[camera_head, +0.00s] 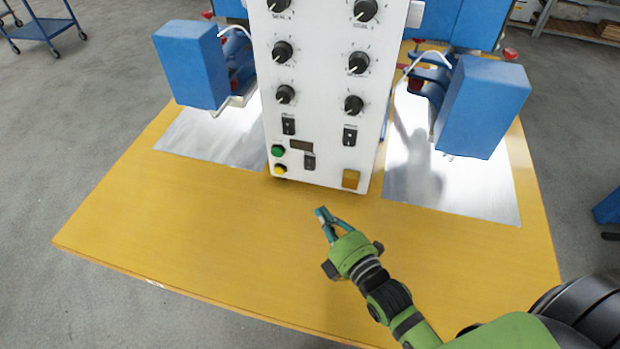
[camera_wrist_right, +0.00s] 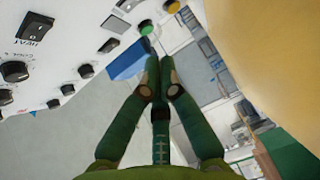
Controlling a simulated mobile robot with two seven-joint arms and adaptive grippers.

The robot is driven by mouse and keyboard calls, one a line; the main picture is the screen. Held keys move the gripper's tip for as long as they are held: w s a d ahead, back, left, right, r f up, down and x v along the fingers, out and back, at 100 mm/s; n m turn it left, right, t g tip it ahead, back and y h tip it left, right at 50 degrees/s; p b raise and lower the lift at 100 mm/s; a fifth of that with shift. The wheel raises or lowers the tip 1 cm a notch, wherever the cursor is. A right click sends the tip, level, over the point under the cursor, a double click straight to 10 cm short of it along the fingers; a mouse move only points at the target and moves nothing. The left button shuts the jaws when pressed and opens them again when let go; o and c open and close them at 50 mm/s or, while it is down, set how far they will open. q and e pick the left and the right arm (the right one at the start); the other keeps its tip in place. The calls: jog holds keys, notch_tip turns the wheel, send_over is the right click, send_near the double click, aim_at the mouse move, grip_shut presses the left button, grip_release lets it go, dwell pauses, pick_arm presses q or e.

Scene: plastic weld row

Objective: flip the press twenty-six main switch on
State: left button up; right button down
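A white control panel (camera_head: 325,100) stands upright on the yellow table. Its lower part has three small black rocker switches: a left one (camera_head: 288,125), a right one (camera_head: 350,136) and a lower middle one (camera_head: 309,161) under a dark display (camera_head: 301,146). Their labels and positions are too small to read, so I cannot tell which is the main switch. My right gripper (camera_head: 327,213) is in front of and below the panel, apart from it, its fingers together and empty. In the right wrist view its fingertips (camera_wrist_right: 161,62) nearly meet below the green button (camera_wrist_right: 146,27). My left gripper is not in view.
Green (camera_head: 277,151) and yellow (camera_head: 280,169) buttons sit left of the lower switch; an amber square (camera_head: 351,179) is at lower right. Several black knobs are above. Blue press heads (camera_head: 190,65) (camera_head: 483,107) flank the panel over metal plates. The yellow table's (camera_head: 190,235) front is clear.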

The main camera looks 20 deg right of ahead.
send_near(309, 164)
jog(key=w+a+f, duration=0.2)
jog(key=w+a, duration=0.1)
jog(key=a, duration=0.2)
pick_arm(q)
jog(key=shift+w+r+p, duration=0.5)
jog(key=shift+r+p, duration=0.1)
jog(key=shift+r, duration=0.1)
pick_arm(e)
jog(key=w, duration=0.1)
jog(key=w+d, duration=0.2)
jog(key=shift+w+f, duration=0.1)
jog(key=shift+f, duration=0.2)
jog(key=f+t+b, duration=0.1)
jog(key=b, duration=0.2)
jog(key=shift+w+d+f+n, duration=0.1)
jog(key=shift+w+d+n, duration=0.25)
jog(key=shift+w+n, duration=0.05)
jog(key=shift+r+p, duration=0.4)
jog(key=shift+p, duration=0.1)
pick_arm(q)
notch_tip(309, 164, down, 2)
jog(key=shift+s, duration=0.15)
pick_arm(e)
jog(key=shift+s, duration=0.1)
